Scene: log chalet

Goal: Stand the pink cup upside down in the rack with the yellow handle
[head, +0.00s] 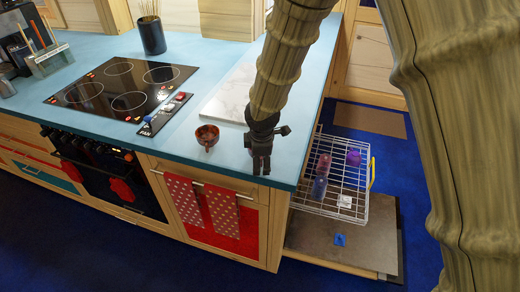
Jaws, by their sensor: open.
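My gripper (261,164) points down over the front right corner of the blue counter, open and with nothing visible between its fingers. To its left, apart from it, a small dark reddish cup (207,136) sits near the counter's front edge. The wire rack with the yellow handle (372,173) is pulled out low at the right, below counter height. In the rack (338,211) stand a pinkish cup (323,164), a blue cup (319,187), a purple item (353,158) and a small white item (345,201). I cannot tell which cup is the task's pink one.
A pale marble board (228,95) lies behind the reddish cup. A black cooktop (121,88) and a dark utensil pot (152,35) are further left. A flat panel with a blue patch (339,240) extends below the rack. Dotted towels (184,200) hang on the counter's front.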

